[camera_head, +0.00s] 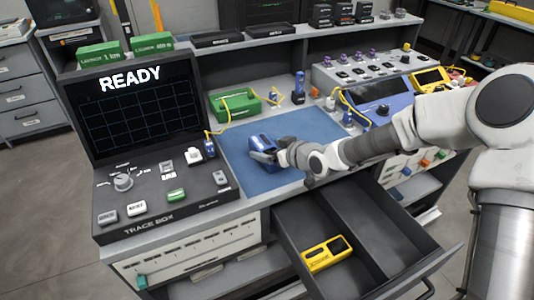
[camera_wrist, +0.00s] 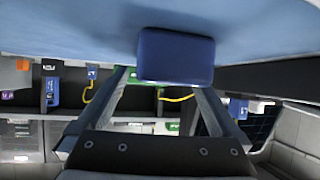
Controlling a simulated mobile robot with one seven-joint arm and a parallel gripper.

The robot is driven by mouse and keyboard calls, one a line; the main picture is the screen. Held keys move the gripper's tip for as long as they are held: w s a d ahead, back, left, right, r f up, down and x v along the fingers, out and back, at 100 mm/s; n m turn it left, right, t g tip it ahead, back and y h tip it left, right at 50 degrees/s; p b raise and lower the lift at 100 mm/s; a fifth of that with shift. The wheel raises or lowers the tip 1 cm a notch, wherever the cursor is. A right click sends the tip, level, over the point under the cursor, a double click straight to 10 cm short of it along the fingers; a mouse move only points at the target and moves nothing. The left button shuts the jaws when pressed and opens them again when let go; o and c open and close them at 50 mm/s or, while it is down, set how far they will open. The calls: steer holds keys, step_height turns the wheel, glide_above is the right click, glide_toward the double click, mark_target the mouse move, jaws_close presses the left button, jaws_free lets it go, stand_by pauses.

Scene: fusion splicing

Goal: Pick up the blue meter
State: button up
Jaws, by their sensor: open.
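The blue meter (camera_head: 260,142) lies on the blue work mat (camera_head: 325,133) on the bench. In the wrist view the meter (camera_wrist: 176,56) is a rounded dark-blue block against the mat. My gripper (camera_head: 267,155) is at the meter, low over the mat. In the wrist view the fingers of my gripper (camera_wrist: 163,82) are apart, one toward each side of the meter. The meter's lower edge shows between them. Whether a finger touches it I cannot tell. Part of the meter is hidden by my gripper in the head view.
An open drawer (camera_head: 380,222) below the bench holds a yellow meter (camera_head: 326,253). The trace box (camera_head: 160,187) reading READY stands left of the mat. A green box (camera_head: 235,104) is behind it, with yellow cables. A blue device (camera_head: 378,108) is at right.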

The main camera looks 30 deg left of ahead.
steer(key=shift+r, duration=0.1)
jaws_close()
stand_by(0.3)
